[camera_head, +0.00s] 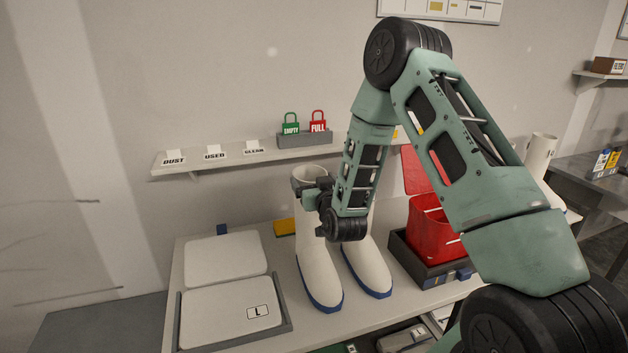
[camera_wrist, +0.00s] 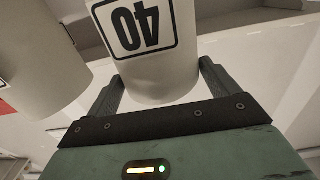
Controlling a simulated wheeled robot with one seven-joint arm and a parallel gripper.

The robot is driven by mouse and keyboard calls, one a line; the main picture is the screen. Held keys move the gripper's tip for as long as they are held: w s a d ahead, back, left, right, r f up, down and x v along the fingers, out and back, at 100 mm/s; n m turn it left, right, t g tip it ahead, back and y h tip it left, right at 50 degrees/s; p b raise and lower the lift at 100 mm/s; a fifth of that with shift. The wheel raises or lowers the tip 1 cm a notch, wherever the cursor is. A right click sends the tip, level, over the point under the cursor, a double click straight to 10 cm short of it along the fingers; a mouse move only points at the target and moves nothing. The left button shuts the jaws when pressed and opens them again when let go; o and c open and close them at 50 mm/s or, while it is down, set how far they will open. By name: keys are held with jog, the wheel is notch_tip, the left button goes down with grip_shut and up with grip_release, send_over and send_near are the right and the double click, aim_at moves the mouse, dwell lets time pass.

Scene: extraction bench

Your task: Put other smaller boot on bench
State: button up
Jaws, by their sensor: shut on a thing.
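Two white boots with blue soles stand side by side on the bench (camera_head: 268,238). My gripper (camera_head: 307,184) is shut on the left boot (camera_head: 316,262), around its upper shaft near the top. In the wrist view this boot (camera_wrist: 158,75) sits between the two fingers of my gripper (camera_wrist: 160,90) and shows an upside-down "40" label. The right boot (camera_head: 370,262) stands close beside it, partly hidden by my arm. It also shows in the wrist view (camera_wrist: 40,65) at the left. Both boots look upright; whether the held boot's sole touches the bench is hard to tell.
Left of the boots is a grey tray (camera_head: 287,318) with a white lidded case marked "L" (camera_head: 230,308). Right of them a red container (camera_head: 432,232) stands in a dark tray (camera_head: 408,262). A wall shelf (camera_head: 230,160) with signs and padlocks runs behind.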

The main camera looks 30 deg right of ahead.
jog(key=shift+f, duration=0.2)
jog(key=o, duration=1.8)
jog(key=shift+o, duration=0.2)
jog(key=p+v, duration=0.3)
jog(key=v, duration=0.9)
jog(key=shift+r+p, duration=0.25)
jog(key=shift+p, duration=0.05)
